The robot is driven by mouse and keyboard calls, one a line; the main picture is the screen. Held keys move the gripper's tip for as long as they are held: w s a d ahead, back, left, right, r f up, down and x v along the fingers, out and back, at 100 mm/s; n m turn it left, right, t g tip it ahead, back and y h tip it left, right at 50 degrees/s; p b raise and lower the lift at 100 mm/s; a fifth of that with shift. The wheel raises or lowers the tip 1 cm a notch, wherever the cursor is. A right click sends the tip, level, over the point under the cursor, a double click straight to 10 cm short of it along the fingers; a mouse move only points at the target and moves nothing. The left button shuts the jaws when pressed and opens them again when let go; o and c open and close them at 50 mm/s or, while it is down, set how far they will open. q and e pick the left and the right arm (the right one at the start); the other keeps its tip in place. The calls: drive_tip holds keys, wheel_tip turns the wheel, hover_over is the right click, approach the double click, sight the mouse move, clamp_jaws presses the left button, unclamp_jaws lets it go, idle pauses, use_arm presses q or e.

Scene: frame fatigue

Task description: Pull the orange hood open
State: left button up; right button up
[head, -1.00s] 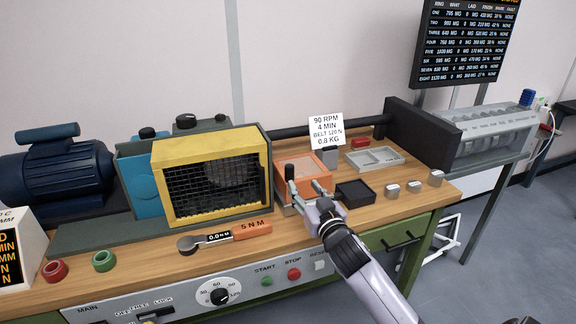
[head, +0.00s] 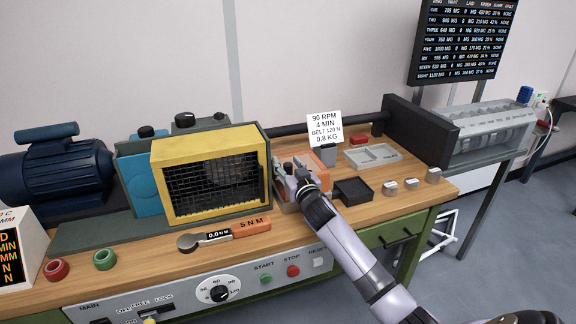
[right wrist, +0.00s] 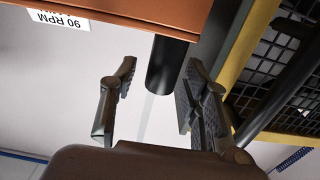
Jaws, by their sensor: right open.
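The orange hood (head: 317,164) sits on the bench right of the yellow mesh guard (head: 208,178). My right gripper (head: 283,171) is at the hood's left side, between it and the guard, and covers part of it. In the right wrist view the orange surface (right wrist: 130,14) spans the top. There my right gripper (right wrist: 158,86) is open, with nothing held. A dark round bar (right wrist: 165,66) shows between and beyond its fingers; I cannot tell whether they touch it. My left gripper is not in view.
A black tray (head: 353,191), small metal blocks (head: 411,184) and a grey divided tray (head: 372,156) lie right of the hood. A sign (head: 324,127) stands behind it. An orange-handled torque wrench (head: 250,228) lies in front of the guard.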

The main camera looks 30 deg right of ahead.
drive_tip(key=shift+c, duration=0.3)
clamp_jaws()
idle(0.5)
